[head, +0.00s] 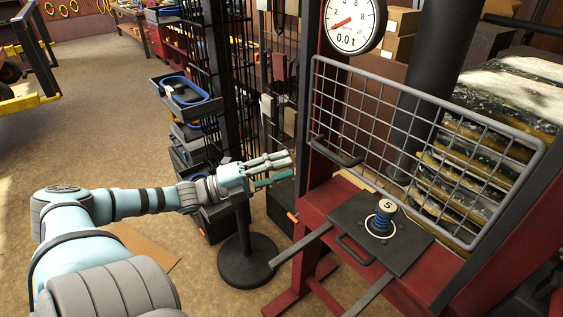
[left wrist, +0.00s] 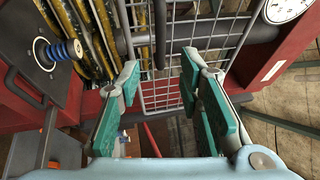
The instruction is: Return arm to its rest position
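My left arm reaches in from the left in the head view, and its gripper (head: 268,172) is held out in the air in front of the red press frame, left of the wire guard. In the left wrist view the two teal-padded fingers (left wrist: 160,100) stand apart with nothing between them. The gripper is open and touches nothing that I can see. The wire mesh guard (head: 425,150) lies beyond the fingers; it also shows in the left wrist view (left wrist: 160,92). My right gripper shows in neither view.
A dark plate (head: 345,215) on the red frame (head: 318,178) carries a blue spring piece marked 5 (head: 382,218). A dial gauge (head: 354,22) reads about 0.0 t. A black round stand base (head: 248,262) is below my gripper. Floor at left is open.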

